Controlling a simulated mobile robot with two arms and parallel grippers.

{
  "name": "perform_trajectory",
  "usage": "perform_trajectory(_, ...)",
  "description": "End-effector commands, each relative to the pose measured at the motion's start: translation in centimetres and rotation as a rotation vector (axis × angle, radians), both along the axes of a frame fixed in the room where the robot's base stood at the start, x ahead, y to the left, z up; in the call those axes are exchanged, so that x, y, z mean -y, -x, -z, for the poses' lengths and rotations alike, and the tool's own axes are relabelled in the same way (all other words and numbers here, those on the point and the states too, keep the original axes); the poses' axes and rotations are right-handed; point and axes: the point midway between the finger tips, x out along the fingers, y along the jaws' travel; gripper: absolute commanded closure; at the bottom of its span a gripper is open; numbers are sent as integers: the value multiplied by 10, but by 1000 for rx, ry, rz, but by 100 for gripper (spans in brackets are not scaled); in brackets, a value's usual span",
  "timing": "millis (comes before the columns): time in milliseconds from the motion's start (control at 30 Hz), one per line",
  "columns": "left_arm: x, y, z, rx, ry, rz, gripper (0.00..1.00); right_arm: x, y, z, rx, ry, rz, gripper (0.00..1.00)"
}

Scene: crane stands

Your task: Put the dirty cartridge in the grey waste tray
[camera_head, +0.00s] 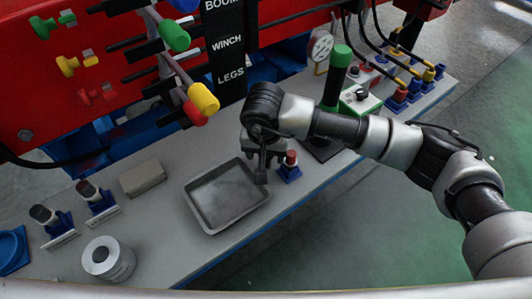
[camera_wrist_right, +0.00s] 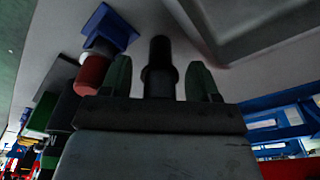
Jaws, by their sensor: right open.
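The grey waste tray (camera_head: 205,225) lies on the bench, and no cartridge shows in it. My right gripper (camera_head: 262,168) is over the tray's right rim, fingers down and open. In the right wrist view, a dark cylinder (camera_wrist_right: 158,68) shows between its fingers (camera_wrist_right: 159,80) with a gap on each side; I cannot tell whether it is the dirty cartridge. The tray's edge (camera_wrist_right: 235,45) is at upper right there. A red-topped cartridge (camera_head: 291,157) stands in a blue holder just right of the gripper, also in the wrist view (camera_wrist_right: 92,72). My left gripper is out of view.
Two dark-topped cartridges (camera_head: 43,214) (camera_head: 87,189) stand in blue holders at left. A beige block (camera_head: 142,177) and a silver cylinder (camera_head: 108,260) are nearby. The red panel with levers (camera_head: 203,100) rises behind the tray. A green-topped post (camera_head: 338,75) stands right of the gripper.

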Motion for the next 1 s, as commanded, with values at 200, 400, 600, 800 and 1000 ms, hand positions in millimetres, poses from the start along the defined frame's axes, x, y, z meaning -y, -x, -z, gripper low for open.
perform_trajectory(200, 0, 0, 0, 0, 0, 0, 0, 0, 0, 0, 0, 0, 0, 62)
perform_trajectory(400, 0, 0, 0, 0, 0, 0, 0, 0, 0, -1, 0, -1, 0, 91)
perform_trajectory(600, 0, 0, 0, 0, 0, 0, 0, 0, 0, -2, 0, -1, 0, 91)
perform_trajectory(800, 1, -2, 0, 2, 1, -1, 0, 0, -1, -28, 4, -2, -1, 91)
perform_trajectory(1000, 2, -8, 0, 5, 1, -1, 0, 0, -1, -69, 4, -1, 0, 91)
